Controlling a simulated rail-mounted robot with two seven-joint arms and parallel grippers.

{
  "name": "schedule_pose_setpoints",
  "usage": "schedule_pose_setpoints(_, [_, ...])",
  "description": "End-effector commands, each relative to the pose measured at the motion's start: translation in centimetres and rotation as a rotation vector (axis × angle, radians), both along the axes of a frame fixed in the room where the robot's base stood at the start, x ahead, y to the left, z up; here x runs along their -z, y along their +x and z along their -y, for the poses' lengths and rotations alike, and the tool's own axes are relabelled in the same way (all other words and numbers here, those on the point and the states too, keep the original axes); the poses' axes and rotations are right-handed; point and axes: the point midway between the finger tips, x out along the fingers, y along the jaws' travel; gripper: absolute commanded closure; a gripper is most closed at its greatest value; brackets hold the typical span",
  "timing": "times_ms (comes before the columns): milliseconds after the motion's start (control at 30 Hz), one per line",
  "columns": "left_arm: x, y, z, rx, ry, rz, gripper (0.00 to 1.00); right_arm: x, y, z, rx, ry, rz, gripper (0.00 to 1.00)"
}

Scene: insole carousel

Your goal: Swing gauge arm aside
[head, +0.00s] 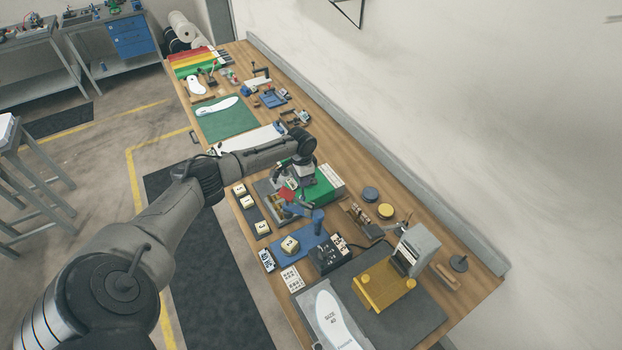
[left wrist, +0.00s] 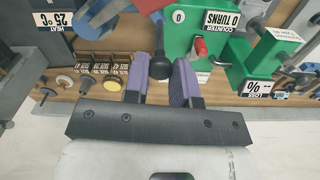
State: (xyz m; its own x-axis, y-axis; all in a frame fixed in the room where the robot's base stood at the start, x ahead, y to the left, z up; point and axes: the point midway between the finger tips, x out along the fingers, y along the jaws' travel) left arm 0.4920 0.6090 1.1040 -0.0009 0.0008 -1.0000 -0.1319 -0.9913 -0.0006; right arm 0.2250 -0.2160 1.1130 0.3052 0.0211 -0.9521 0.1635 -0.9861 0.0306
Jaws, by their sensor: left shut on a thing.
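My left gripper (head: 303,178) reaches over the bench from the left, beside a green box (head: 329,185). In the left wrist view its two purple-padded fingers (left wrist: 160,84) are shut on a black knob (left wrist: 160,66) at the end of a dark lever. The knob sits between the pads, and the lever runs away past the green box (left wrist: 188,38), labelled as a turns counter. I cannot tell for sure whether this lever is the gauge arm. The fingertips are partly hidden in the head view. My right gripper is not in view.
A blue fixture (head: 300,245) and a dark block (head: 328,255) stand nearer than the gripper. A yellow fixture (head: 383,290) stands at the front right. A red handle (left wrist: 201,47) is close to the right finger. A green mat (head: 228,120) lies farther back.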

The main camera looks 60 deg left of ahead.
Motion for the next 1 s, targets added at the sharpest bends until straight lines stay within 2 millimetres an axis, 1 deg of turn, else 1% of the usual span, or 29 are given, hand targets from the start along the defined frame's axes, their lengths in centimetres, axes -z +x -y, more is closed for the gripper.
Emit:
schedule_pose_setpoints(433, [-0.04, -0.12, -0.16, 0.002, -0.001, 0.003, 1.00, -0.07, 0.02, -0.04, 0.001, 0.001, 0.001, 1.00])
schedule_pose_setpoints(467, [-0.04, -0.11, -0.16, 0.002, -0.001, 0.003, 0.72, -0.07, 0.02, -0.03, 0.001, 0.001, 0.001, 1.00])
schedule_pose_setpoints(700, [-0.03, -0.13, -0.17, 0.002, -0.001, 0.002, 0.50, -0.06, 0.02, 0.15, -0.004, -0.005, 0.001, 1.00])
schedule_pose_setpoints(1000, [-0.32, -0.13, -0.20, 0.002, 0.000, 0.001, 0.50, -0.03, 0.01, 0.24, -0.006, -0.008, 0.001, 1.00])
